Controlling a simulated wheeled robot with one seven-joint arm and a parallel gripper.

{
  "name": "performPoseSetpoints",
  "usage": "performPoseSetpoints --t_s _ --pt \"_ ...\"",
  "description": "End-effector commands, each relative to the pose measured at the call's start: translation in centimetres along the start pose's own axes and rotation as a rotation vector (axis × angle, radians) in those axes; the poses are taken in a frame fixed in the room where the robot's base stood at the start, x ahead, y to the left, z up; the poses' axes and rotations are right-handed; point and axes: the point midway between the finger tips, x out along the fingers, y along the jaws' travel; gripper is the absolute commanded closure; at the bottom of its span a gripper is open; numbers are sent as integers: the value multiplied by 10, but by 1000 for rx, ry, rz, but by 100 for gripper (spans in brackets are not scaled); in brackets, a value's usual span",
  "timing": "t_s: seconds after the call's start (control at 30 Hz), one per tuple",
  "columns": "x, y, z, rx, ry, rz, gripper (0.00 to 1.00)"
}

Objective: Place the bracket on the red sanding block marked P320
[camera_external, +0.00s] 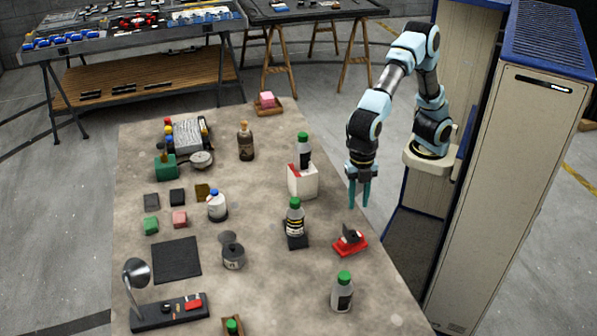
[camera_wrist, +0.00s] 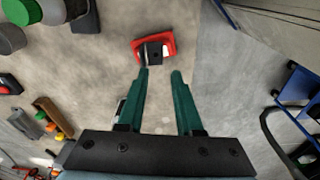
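A red block (camera_external: 341,248) lies near the right edge of the table; it also shows ahead of my fingers in the wrist view (camera_wrist: 166,37). A dark grey bracket (camera_external: 351,238) rests on top of it, with one part standing up; it also shows in the wrist view (camera_wrist: 153,53). A pale patch shows on the block beside the bracket, but no marking is readable. My gripper (camera_external: 359,205) has green fingers pointing down, above and behind the block, apart from it. In the wrist view the fingers (camera_wrist: 160,72) are spread with nothing between them.
A green-capped bottle (camera_external: 295,220) on a dark base stands left of the block. Another bottle (camera_external: 342,294) stands in front. A white box (camera_external: 301,182) with a bottle is behind left. Bare tabletop surrounds the block; the table edge is close at right.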

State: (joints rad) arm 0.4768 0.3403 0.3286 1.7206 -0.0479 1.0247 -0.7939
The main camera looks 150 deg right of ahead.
Motion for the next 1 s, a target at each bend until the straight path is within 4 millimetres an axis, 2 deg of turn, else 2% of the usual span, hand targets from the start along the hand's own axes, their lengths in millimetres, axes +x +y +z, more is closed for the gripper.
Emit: performPoseSetpoints --t_s 0.03,0.2,0.3,0.43,0.6,1.0 --pt "13 -23 9 57 -14 9 65" --pt "57 -89 56 335 -15 56 65" --pt "77 -124 86 491 0 73 65" --pt "94 -157 119 643 19 83 65" --pt "103 -176 138 735 35 85 65" --pt "104 -177 140 744 35 85 65"
